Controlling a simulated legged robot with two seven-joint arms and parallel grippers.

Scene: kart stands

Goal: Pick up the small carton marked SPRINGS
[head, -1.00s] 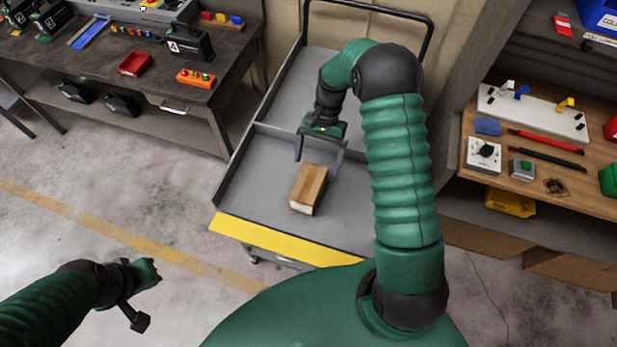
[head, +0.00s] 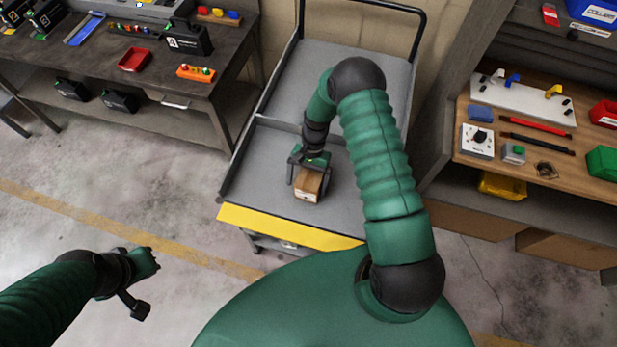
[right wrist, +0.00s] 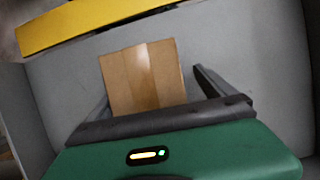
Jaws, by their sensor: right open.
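A small brown carton (head: 308,187) with a tape strip sits on the front part of the grey cart's deck (head: 258,180). It also shows in the right wrist view (right wrist: 143,78). No SPRINGS marking is readable on it. My right gripper (head: 307,180) is open over the carton, with one finger on each side of it. In the right wrist view a gap shows between the carton and the right finger; the left finger is close to the carton. My left gripper (head: 145,285) hangs away from the cart over the floor at lower left; whether its jaws are open is unclear.
The cart has a yellow front edge (head: 285,228), raised side rims and a black handle (head: 365,5) at the back. A dark workbench (head: 120,75) stands at left, and a wooden-topped bench (head: 590,185) with parts stands at right. Deck space around the carton is clear.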

